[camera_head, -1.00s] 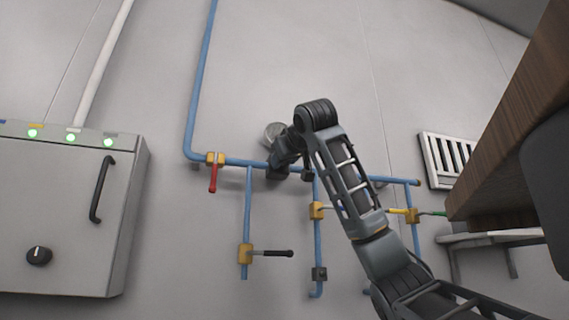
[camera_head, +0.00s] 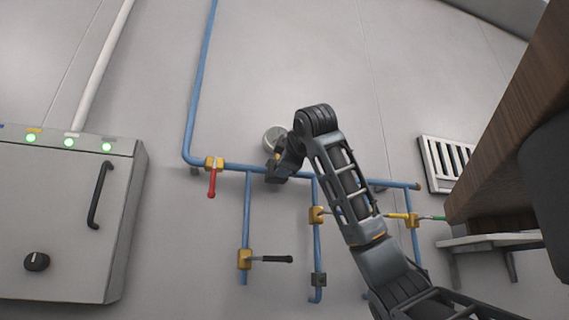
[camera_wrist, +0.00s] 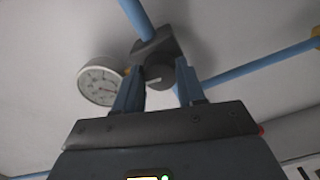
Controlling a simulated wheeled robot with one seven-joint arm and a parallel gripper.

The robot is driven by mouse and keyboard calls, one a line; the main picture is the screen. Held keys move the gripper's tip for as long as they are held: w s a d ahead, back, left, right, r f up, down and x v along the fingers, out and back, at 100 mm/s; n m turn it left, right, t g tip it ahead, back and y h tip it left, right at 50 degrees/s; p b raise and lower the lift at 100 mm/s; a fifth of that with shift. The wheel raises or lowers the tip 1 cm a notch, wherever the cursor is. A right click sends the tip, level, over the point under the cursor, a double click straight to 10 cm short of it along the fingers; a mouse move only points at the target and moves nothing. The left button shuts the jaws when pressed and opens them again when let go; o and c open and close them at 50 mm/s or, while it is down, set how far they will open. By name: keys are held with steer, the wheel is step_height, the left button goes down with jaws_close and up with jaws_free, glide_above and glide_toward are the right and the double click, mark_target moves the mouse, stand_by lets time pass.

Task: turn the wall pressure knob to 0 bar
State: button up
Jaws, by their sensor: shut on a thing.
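The pressure knob (camera_wrist: 160,74) is dark grey with a pale mark and sits in a dark fitting on the blue pipe in the wrist view. My gripper (camera_wrist: 160,83) is shut on it, with a finger on each side. In the head view my gripper (camera_head: 279,166) is at the upper horizontal pipe and hides the knob. A round gauge with a white dial (camera_wrist: 100,86) is left of the knob in the wrist view; it shows beside my arm in the head view (camera_head: 273,138). The dial reading is too small to tell.
Blue pipes (camera_head: 232,165) run along the wall. A red-handled valve (camera_head: 212,181) is left of my gripper, and a black-handled valve (camera_head: 269,259) is below. A grey cabinet (camera_head: 60,220) stands left. A wooden board (camera_head: 510,120) is at right.

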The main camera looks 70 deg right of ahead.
steer(key=shift+n, duration=0.7)
steer(key=o, duration=1.1)
steer(key=shift+c, duration=0.2)
steer(key=b+v, duration=0.2)
steer(key=v, duration=0.6)
